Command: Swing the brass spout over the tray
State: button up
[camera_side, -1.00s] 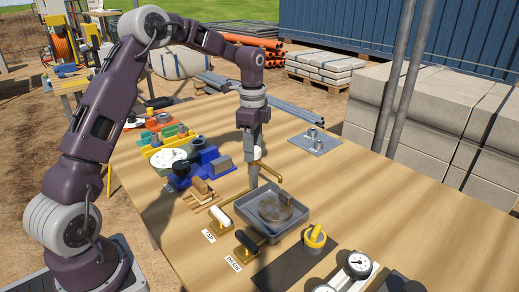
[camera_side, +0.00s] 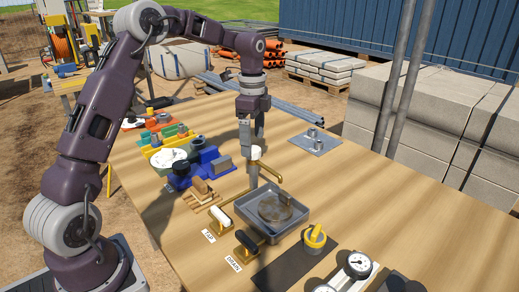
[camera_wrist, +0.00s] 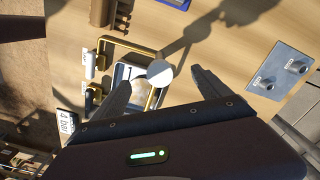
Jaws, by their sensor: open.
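The brass spout (camera_side: 270,172) has a white round knob (camera_side: 256,153) and reaches over the back part of the grey tray (camera_side: 300,213). A round brownish patch lies in the tray. My gripper (camera_side: 257,145) is above the tray's back left, pointing down at the knob. In the wrist view its fingers (camera_wrist: 160,82) are spread wide, with the white knob (camera_wrist: 160,73) between them and a gap on each side. Below the knob the brass pipe (camera_wrist: 152,98) shows over the tray. In the side view the near finger partly covers the spout's base.
A white-handled tap lever (camera_side: 220,216) and black-handled drain lever (camera_side: 247,242) stand left of the tray. A blue fixture (camera_side: 200,168) stands left. The table's right side is mostly clear.

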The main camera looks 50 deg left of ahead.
jog(key=shift+r, duration=2)
notch_tip(320, 180, up, 7)
jog(key=s+d+r+n+t+y, duration=0.1)
jog(key=s+d+r+n+t, duration=0.15)
jog(key=s+d+r, duration=0.5)
jog(key=s+d+f+n+t, duration=0.1)
jog(key=s+d+f+n, duration=0.2)
jog(key=s, duration=0.8)
jog(key=s+d+f+n+t+h, duration=0.1)
jog(key=s+d+f+n+t, duration=0.1)
jog(key=s+f+n, duration=0.4)
jog(key=s+d, duration=0.1)
jog(key=s, duration=0.4)
jog(key=shift+s+d, duration=0.35)
jog(key=shift+s, duration=0.05)
